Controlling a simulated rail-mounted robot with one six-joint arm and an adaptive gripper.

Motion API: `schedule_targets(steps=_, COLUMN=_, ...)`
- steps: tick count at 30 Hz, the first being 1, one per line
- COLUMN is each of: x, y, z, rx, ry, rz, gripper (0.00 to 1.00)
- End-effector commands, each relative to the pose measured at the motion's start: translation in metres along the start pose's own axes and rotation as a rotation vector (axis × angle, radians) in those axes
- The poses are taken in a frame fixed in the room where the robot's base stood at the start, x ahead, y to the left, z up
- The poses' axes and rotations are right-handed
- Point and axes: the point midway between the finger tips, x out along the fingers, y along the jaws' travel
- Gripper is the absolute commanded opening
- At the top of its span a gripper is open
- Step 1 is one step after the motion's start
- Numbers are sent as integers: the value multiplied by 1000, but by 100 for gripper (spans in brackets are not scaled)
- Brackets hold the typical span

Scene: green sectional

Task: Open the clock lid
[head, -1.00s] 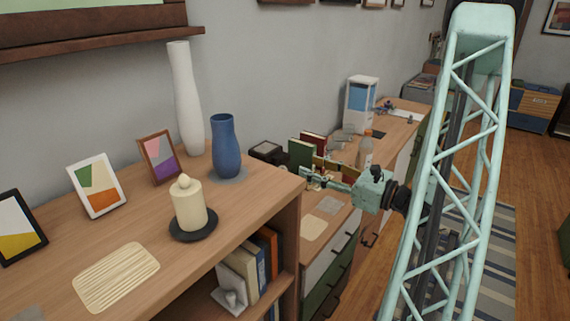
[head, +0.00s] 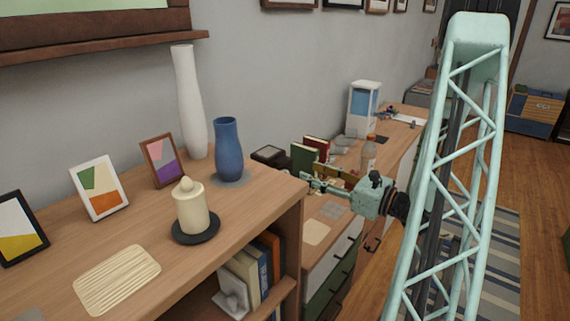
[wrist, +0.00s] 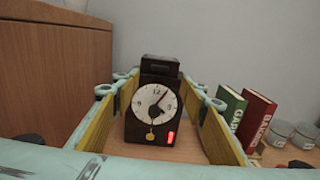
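The clock (wrist: 150,128) is a dark box with a white round dial, a small gold pendulum and a red patch at its lower right. It stands upright ahead of my gripper in the wrist view. Its dark top part (wrist: 160,66) faces me; I cannot tell whether the lid is shut. In the head view, a dark box (head: 268,154) behind the shelf's corner looks like the clock's top. My gripper (head: 308,182) is open and empty. In the wrist view its yellow-padded fingers (wrist: 155,98) spread to either side of the clock, apparently short of it.
A green book (wrist: 231,112) and a red book (wrist: 257,118) stand right of the clock, with glass jars (wrist: 290,134) beyond. The tall wooden shelf (wrist: 50,75) is close on the left. A bottle (head: 369,156) stands behind my gripper on the dresser.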

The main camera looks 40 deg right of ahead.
Motion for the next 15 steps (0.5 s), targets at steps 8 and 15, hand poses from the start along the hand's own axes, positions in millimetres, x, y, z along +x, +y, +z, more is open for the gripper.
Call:
schedule_targets(steps=8, x=24, y=1, z=0, rx=-1, ry=0, rz=2, gripper=39)
schedule_targets(steps=15, x=45, y=1, z=-1, rx=-1, ry=0, rz=2, gripper=39)
